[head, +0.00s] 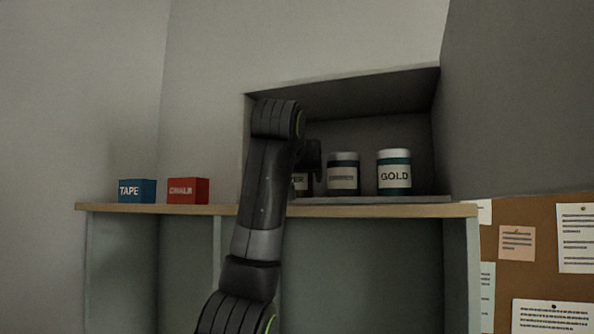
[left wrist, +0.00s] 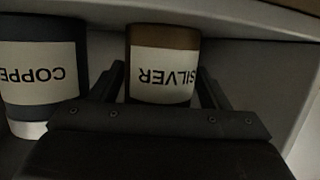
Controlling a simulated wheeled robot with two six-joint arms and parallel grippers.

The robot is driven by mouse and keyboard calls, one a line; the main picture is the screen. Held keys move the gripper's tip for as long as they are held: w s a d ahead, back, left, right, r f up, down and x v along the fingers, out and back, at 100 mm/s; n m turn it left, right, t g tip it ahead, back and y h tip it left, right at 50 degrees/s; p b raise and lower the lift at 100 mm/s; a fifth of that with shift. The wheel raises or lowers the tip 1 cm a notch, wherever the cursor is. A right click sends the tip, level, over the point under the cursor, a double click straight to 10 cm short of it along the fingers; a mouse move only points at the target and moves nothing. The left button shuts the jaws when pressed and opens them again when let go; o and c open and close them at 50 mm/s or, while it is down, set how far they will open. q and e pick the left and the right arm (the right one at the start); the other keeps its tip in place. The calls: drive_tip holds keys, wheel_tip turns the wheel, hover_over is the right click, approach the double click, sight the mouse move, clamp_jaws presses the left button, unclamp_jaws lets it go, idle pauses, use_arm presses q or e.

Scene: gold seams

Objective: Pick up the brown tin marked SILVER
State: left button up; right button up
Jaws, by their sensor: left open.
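The brown tin marked SILVER (left wrist: 163,38) shows in the left wrist view with its cream label upside down in the picture. In the head view only a strip of its label (head: 299,181), ending in "ER", shows beside my arm in the wall niche. My left gripper (left wrist: 160,88) is open, with one finger on each side of the tin in the wrist picture. I cannot tell whether the fingers touch it. In the head view the left gripper (head: 313,156) is dark and partly hidden by its own arm. My right gripper is not in view.
A dark blue tin marked COPPER (left wrist: 40,35), also in the head view (head: 343,159), stands close beside it. A teal GOLD tin (head: 394,187) is further right. Blue TAPE (head: 137,190) and red CHALK (head: 188,190) boxes sit on the wooden shelf top (head: 225,210). The niche walls limit side room.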

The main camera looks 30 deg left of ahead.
use_arm(q)
drive_tip(key=shift+s+d, duration=0.1)
drive_tip(key=c, duration=0.9)
